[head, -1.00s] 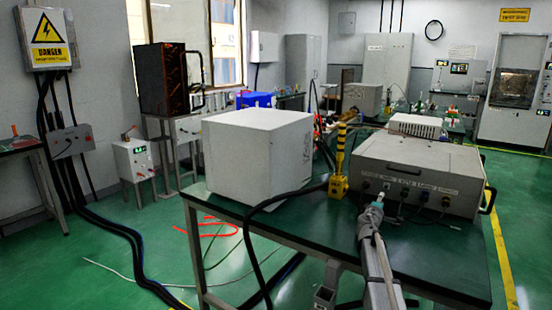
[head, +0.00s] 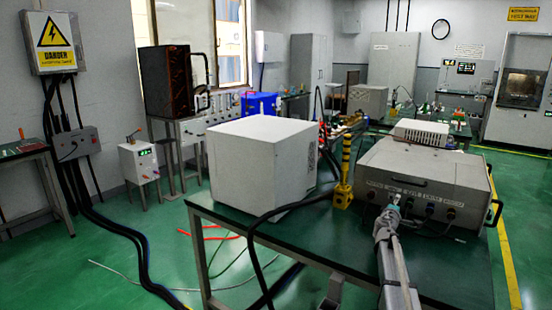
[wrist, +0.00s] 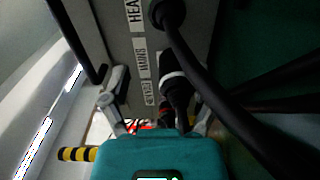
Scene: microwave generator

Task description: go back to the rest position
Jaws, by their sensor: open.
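My gripper (head: 393,203) is at the end of my arm, in front of the grey power unit (head: 425,172) on the green-topped table. In the wrist view my gripper (wrist: 157,112) shows its teal body and two spread fingers, open. A black plug with a white ring (wrist: 173,80) shows between and beyond the fingers, at the labelled panel (wrist: 125,60). I see no finger closed on it. Whether the fingers touch it cannot be told.
A white box (head: 262,160) and a yellow-black post (head: 344,175) stand left of my gripper on the table (head: 340,245). A thick black cable (head: 255,235) droops over the table's left edge. Another black cable (wrist: 215,90) crosses the wrist view.

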